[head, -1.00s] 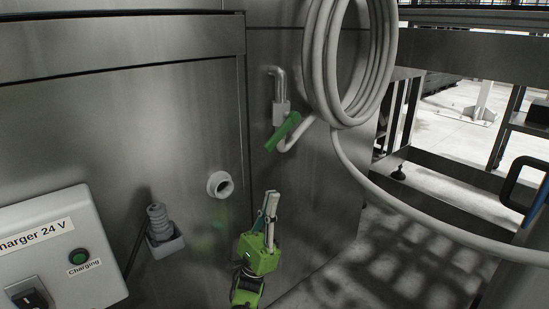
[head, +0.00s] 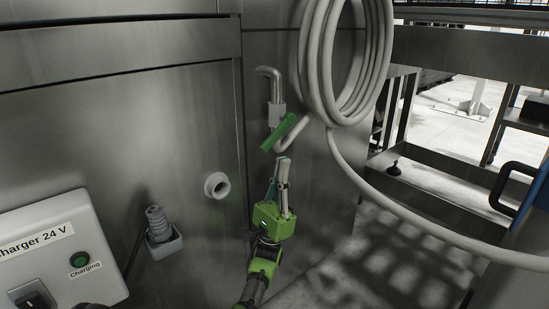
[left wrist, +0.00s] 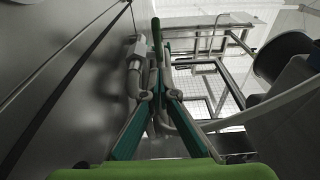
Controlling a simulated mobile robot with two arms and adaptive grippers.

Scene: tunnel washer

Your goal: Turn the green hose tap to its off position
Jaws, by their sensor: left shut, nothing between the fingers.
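The green tap handle (head: 277,133) sits on a grey pipe fitting (head: 276,110) on the steel wall, below and left of the coiled hose. In the head view it slants, its upper end to the right and its lower end to the left. My left gripper (head: 281,160) points up just below the handle. Its fingers are shut and empty, and appear close to the handle's lower end; I cannot tell whether they touch. In the left wrist view the green handle (left wrist: 156,35) shows beyond the closed fingertips (left wrist: 158,72), partly hidden by them. My right gripper is not in view.
A coiled grey hose (head: 318,60) hangs right of the tap and trails to the right. A round wall port (head: 217,185), a grey plug socket (head: 161,232) and a charger box (head: 62,255) are at left. Open floor and a metal frame (head: 430,190) are at right.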

